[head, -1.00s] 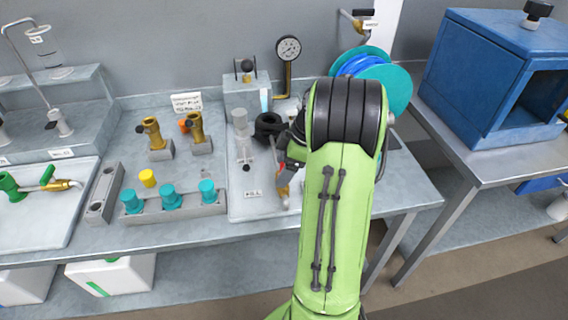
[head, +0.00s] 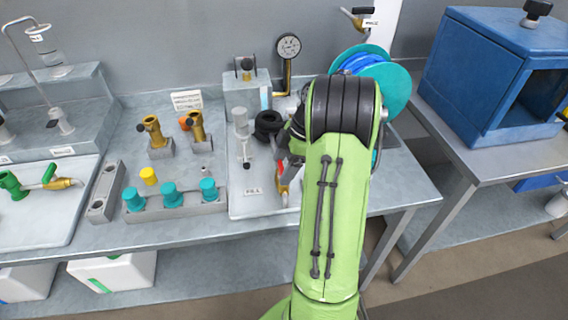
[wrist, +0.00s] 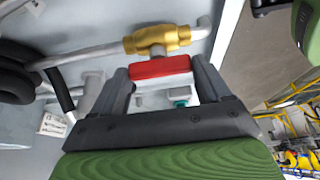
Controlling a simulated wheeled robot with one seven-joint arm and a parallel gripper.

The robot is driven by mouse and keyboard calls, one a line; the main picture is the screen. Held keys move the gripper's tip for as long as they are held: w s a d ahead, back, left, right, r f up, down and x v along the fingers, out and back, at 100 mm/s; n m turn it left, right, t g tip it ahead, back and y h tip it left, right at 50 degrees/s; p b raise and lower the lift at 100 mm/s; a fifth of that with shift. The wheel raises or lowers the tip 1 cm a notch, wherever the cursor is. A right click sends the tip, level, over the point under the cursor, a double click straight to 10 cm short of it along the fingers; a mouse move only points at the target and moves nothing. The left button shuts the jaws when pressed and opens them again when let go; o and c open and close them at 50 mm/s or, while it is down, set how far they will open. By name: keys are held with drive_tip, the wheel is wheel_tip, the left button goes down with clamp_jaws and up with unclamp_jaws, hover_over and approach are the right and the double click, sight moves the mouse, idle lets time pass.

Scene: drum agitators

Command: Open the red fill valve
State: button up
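The red handle (wrist: 160,67) of the fill valve lies across the picture in the wrist view, just below its brass body (wrist: 157,40). My gripper (wrist: 159,70) is open, with one dark finger near each end of the handle. Small gaps seem to show between the fingers and the handle; contact cannot be made out. In the head view my gripper (head: 287,168) is at the valve, right of the FILL label (head: 252,192). My arm hides most of the valve there.
A pressure gauge (head: 288,47) on a brass pipe stands behind the valve. Black rings (head: 268,122) and a teal hose reel (head: 398,88) are close to my arm. Teal-capped fittings (head: 170,195) stand to the left. A green-handled valve (head: 48,174) sits at far left.

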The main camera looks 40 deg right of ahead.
drive_tip(key=o, duration=0.4)
drive_tip(key=p+v, duration=0.8)
drive_tip(key=v, duration=0.7)
drive_tip(key=shift+s+d+r+p, duration=0.1)
drive_tip(key=shift+d+r+p, duration=0.1)
drive_tip(key=shift+r+p, duration=0.2)
drive_tip(key=shift+f, duration=0.1)
